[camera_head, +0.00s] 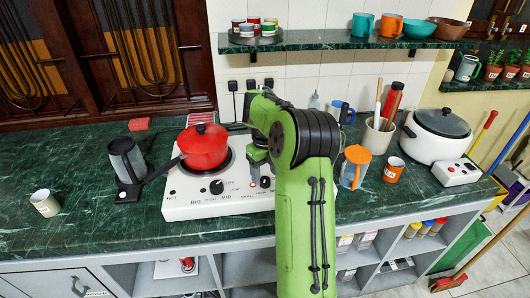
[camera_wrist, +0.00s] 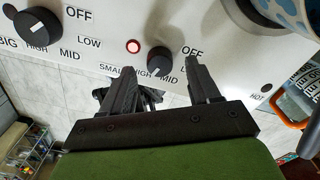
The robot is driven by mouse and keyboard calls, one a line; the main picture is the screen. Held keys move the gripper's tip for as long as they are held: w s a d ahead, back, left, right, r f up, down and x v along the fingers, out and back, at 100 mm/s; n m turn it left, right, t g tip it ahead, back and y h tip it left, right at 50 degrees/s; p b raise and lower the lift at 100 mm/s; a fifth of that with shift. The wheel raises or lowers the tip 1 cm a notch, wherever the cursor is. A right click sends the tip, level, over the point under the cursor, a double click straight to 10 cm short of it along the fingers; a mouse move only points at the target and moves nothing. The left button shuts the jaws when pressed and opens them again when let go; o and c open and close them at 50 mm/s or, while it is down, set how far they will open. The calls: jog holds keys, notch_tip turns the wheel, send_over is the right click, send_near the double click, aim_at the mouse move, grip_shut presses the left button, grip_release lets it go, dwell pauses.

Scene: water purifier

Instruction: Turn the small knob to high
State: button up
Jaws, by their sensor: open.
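The small knob (camera_wrist: 160,61) is black and round, on the white stove front, in the wrist view. Its white mark points down, between the HIGH and MID labels; the OFF label is at its upper right. My gripper (camera_wrist: 160,66) is open, with one black finger on each side of the small knob; I cannot tell whether they touch it. The white stove (camera_head: 190,200) stands on the counter.
A red lit indicator (camera_wrist: 133,46) is left of the small knob, and the big knob (camera_wrist: 37,23) is farther left. A red pot (camera_head: 204,148) is on the stove. An orange-lidded pitcher (camera_head: 354,170) stands right of my arm. A shelf (camera_head: 340,40) runs above.

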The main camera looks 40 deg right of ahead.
aim_at(265, 179)
notch_tip(265, 179, up, 13)
jog(key=p, duration=0.4)
jog(key=shift+r+p, duration=0.2)
jog(key=shift+p, duration=0.2)
jog(key=s+a+r+n+t+h, duration=0.1)
jog(key=s+a+r+n, duration=0.25)
jog(key=a+n, duration=0.4)
jog(key=s+a+r+n+t+h, duration=0.1)
jog(key=s+a+r+n, duration=0.2)
jog(key=a+r+n, duration=0.35)
jog(key=s+a+f+n+t+y, duration=0.1)
jog(key=s+a+f+n, duration=0.2)
jog(key=s+a+n, duration=0.3)
jog(key=s+a+f+n+t+y+p, duration=0.1)
jog(key=s+a+n, duration=0.5)
jog(key=n, duration=1.1)
jog(key=shift+s+a+f+t, duration=0.25)
jog(key=shift+s+f+t, duration=0.55)
jog(key=shift+s+f, duration=0.15)
